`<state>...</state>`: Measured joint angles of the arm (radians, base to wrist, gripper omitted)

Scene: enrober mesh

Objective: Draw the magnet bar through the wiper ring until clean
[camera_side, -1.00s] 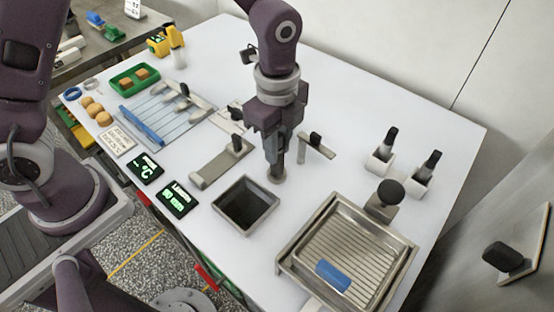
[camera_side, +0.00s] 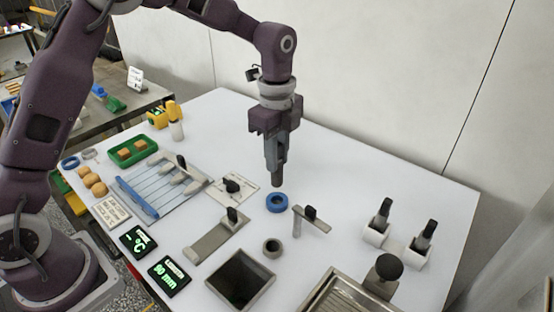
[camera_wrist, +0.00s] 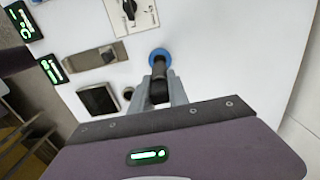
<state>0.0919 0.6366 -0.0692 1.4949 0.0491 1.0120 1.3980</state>
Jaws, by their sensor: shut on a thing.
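My gripper (camera_side: 276,155) is shut on the magnet bar (camera_side: 277,180), a dark grey rod hanging upright below the fingers. The blue wiper ring (camera_side: 270,204) sits directly below the bar's lower end in the side view. In the wrist view my gripper (camera_wrist: 159,92) holds the bar's dark upper part, and the bar (camera_wrist: 158,69) overlaps the blue ring (camera_wrist: 152,56). The bar's end appears just above the ring; I cannot tell whether it enters the opening. A small grey round socket (camera_side: 272,247) stands empty nearer the camera.
A square dark bin (camera_side: 240,281) stands in front of the socket. A post with a black knob (camera_side: 310,213) is close right of the ring. A slatted mesh (camera_side: 160,185) and a grey plate with a knob (camera_side: 218,236) lie left. White table is clear behind the ring.

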